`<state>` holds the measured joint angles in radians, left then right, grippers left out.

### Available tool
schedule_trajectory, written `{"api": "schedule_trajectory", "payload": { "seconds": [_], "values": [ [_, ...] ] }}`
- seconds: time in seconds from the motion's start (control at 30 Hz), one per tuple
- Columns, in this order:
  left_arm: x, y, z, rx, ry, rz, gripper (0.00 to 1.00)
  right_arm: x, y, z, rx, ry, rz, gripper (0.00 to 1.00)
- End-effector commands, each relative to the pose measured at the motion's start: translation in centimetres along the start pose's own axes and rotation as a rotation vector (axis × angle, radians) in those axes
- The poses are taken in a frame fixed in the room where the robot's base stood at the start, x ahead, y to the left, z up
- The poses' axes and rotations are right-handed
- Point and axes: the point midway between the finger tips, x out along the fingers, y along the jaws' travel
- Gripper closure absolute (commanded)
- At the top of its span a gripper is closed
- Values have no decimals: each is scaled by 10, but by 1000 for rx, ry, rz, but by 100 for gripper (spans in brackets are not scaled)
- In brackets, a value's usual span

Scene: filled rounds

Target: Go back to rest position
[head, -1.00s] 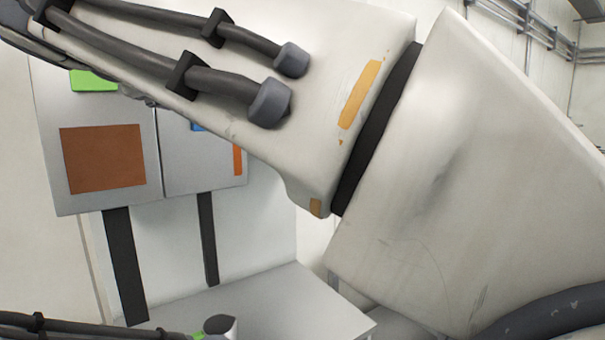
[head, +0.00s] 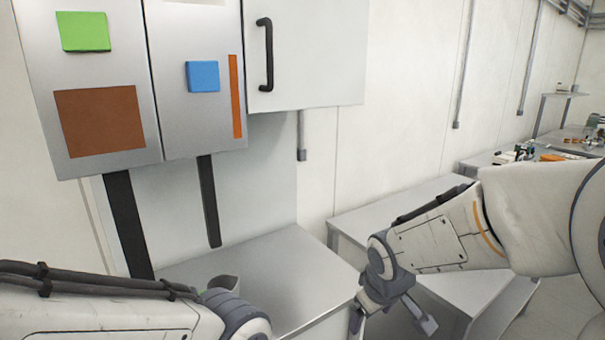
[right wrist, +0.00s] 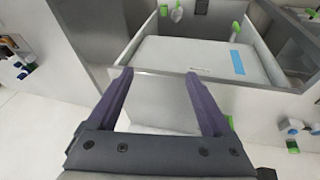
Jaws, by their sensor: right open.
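My right gripper (head: 393,318) is at the lower middle right of the head view, pointing down in front of the grey worktops. It is open, and in the right wrist view its two purple fingers (right wrist: 160,85) stand apart with nothing between them. My left arm comes in at the lower left of the head view, but its gripper is out of the frame.
A wall cabinet (head: 190,130) with green, blue, brown and orange patches hangs at upper left. A white door (head: 310,60) with a black handle (head: 265,55) adjoins it. A grey worktop (head: 270,260) lies below. The right wrist view shows an open-topped bin (right wrist: 185,55).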

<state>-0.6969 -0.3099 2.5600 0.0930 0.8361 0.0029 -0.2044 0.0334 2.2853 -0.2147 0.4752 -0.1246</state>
Motion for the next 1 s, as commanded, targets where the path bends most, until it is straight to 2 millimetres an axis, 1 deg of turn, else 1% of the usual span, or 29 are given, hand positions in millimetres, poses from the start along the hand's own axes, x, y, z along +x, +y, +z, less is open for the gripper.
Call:
{"api": "schedule_trajectory", "payload": {
  "seconds": [0.03,0.1,0.3,0.47,0.53,0.77,0.87,1.0],
  "values": [
    [0,0,0,0,0,0,50,6,2,17,69,-21,-11,16],
    [0,0,0,0,0,0,50,11,3,37,158,-44,-25,16],
    [0,0,0,0,0,0,50,22,1,85,374,-99,-50,16],
    [0,0,0,0,0,0,50,28,-3,116,526,-135,-59,16],
    [4,0,0,0,0,0,50,25,-15,109,476,-130,-74,16],
    [11,-1,1,1,0,0,50,14,-53,105,361,-150,-123,16],
    [15,-1,1,1,0,0,50,8,-73,105,296,-161,-149,16],
    [22,-2,1,1,0,0,50,-5,-107,111,188,-180,-192,16]
  ]
}}
